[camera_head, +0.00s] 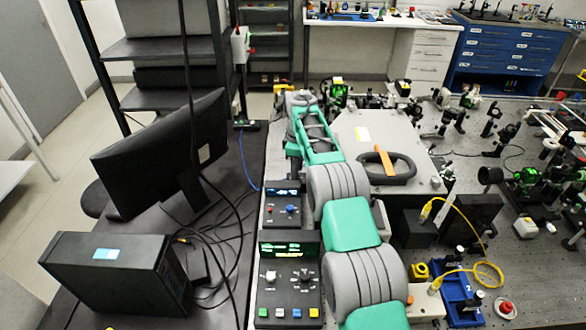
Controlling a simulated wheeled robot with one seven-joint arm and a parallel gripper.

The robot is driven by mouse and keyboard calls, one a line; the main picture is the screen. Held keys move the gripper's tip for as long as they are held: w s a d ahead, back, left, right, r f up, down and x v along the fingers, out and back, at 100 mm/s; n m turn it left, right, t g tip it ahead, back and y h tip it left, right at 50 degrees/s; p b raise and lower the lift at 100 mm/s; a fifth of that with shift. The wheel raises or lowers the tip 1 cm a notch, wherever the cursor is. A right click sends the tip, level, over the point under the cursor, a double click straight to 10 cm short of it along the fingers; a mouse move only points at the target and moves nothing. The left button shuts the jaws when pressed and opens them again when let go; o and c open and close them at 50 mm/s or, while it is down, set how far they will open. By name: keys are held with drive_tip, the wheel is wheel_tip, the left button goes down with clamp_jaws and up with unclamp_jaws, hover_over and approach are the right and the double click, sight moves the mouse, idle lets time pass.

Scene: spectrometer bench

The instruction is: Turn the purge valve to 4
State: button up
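The purge valve cannot be picked out for certain. A black control box (290,272) at the lower centre has a lit green display, a white knob (270,277) and a black dial knob (305,276) with small marks too fine to read. A smaller black box (284,204) behind it has a display and a blue and a red knob. My green and grey arm stretches from the bottom edge away over the bench, just right of both boxes. Its far end is beyond them, and I cannot make out gripper fingers there.
A black monitor (163,150) and a computer case (112,275) with loose cables stand left. A pale plate (375,135) with a black loop and orange strip lies right of my arm. Optics crowd the bench at right. A yellow cable (468,268) loops at lower right.

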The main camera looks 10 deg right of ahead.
drive_tip(key=shift+a+f, duration=0.1)
drive_tip(key=shift+f, duration=0.2)
drive_tip(key=shift+c, duration=0.3)
clamp_jaws()
drive_tip(key=shift+r, duration=0.1)
